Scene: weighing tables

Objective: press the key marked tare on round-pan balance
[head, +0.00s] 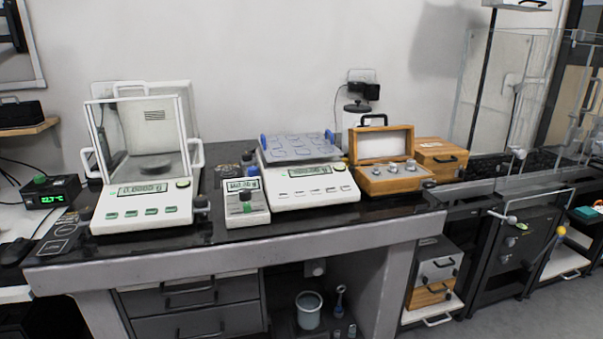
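A white balance (140,208) with a glass draft shield stands on the left of the dark bench. A grey round pan (150,168) shows inside its shield. Its display (142,190) appears to read 0.0000 g. A row of several green keys (150,212) runs along its sloped front, and a round button (183,183) sits right of the display. The key markings are too small to read, so I cannot tell which is tare. Neither of my grippers is in view.
A small meter (245,200) and a second balance (310,188) with a blue-cornered grey plate (300,148) stand to the right. An open wooden weight box (393,180) follows. A thermometer box (50,190) is at the left. The bench's front edge (230,252) is mostly clear.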

